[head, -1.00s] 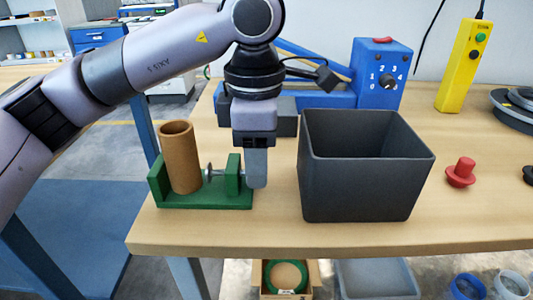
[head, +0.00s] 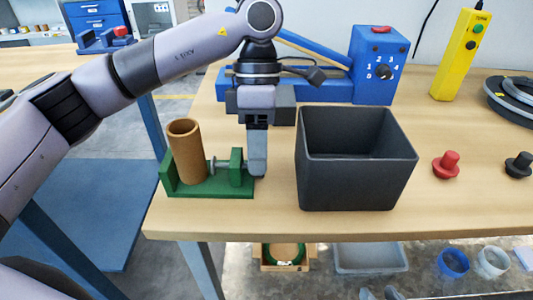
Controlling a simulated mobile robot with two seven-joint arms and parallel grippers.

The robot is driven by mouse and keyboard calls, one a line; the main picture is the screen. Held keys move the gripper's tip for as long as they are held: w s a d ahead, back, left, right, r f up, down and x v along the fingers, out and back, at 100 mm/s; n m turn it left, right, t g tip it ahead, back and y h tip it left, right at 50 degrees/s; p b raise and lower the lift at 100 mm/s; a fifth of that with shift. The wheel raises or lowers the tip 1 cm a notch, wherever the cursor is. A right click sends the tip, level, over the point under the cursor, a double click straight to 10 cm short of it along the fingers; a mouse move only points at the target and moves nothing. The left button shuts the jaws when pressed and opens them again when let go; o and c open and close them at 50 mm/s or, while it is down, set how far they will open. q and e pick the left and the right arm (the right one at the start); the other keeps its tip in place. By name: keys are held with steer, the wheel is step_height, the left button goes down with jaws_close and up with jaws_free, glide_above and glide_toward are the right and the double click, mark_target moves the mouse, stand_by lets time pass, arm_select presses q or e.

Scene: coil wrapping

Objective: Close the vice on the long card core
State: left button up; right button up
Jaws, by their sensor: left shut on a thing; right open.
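The long card core (head: 187,152) is a brown tube standing upright, leaning slightly, in the green vice (head: 208,191) near the table's left front corner. The vice's screw with its round grey pad (head: 212,171) lies between the core and the right green block (head: 236,167). Whether the pad touches the core I cannot tell. My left gripper (head: 257,168) points down at the vice's right end, shut at the screw's outer end; its fingers hide the handle. My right gripper (head: 379,293) shows only as grey tips at the bottom edge, apart and empty.
A dark open bin (head: 350,195) stands right of the vice. A blue machine (head: 378,65) with a dial is behind it. A red knob (head: 446,165), a black knob (head: 518,165) and a yellow control box (head: 461,52) are to the right. Bare table lies between.

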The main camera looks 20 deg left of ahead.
arm_select(q)
steer(key=o, duration=0.6)
steer(key=t+b, duration=0.1)
steer(key=b, duration=0.1)
steer(key=t+b, duration=0.1)
steer(key=shift+s+d+f+t+y+b, duration=0.1)
steer(key=shift+s+f+t+y+b, duration=0.2)
steer(key=shift+y+b, duration=0.1)
steer(key=shift+r+t, duration=0.2)
steer(key=shift+t, duration=0.1)
steer(key=shift+r, duration=0.2)
steer(key=t+b, duration=0.1)
steer(key=b, duration=0.1)
steer(key=t+y+b, duration=0.1)
steer(key=b, duration=0.1)
steer(key=shift+s+d+f+t+b, duration=0.15)
steer(key=shift+s+f+t+b, duration=0.25)
steer(key=shift+r+t+b, duration=0.2)
steer(key=shift+t+b, duration=0.2)
steer(key=shift+b, duration=0.1)
steer(key=shift+r, duration=0.15)
